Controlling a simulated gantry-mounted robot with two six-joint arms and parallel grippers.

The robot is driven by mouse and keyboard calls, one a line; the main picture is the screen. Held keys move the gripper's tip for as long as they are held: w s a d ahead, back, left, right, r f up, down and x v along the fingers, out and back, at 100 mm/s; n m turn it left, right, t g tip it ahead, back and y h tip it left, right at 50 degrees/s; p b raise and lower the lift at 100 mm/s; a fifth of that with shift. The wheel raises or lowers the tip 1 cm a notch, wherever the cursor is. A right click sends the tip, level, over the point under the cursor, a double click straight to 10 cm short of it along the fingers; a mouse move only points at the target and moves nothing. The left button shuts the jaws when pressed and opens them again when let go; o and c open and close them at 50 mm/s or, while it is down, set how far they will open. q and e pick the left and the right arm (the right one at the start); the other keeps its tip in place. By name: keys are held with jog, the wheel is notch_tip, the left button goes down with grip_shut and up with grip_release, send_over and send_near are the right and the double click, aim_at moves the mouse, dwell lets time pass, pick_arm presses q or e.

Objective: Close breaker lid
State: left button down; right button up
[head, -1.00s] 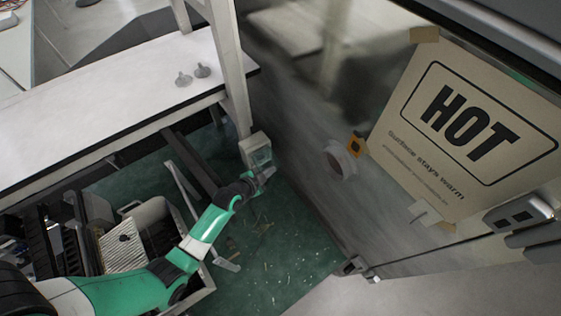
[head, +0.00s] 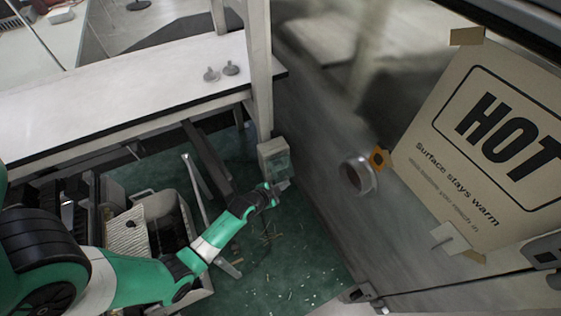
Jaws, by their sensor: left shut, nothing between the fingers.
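The breaker box (head: 272,156) is a small pale grey box with a clear greenish front, fixed low on the table's leg near the metal wall. Whether its lid is open or shut is too small to tell. My left gripper (head: 283,186) is at the end of the green and white arm, just below the box's lower front. It is shut and holds nothing. I cannot tell whether it touches the box. My right gripper is not in view.
A white table (head: 120,98) carries two small grey knobs (head: 231,68). A metal wall (head: 330,120) with a HOT sign (head: 475,150) and a round pipe fitting (head: 357,176) stands to the right. A grey bin (head: 165,215) with scraps stands on the green floor, which is littered with debris.

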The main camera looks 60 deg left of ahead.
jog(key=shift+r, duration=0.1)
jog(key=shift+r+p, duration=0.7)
jog(key=shift+p, duration=0.05)
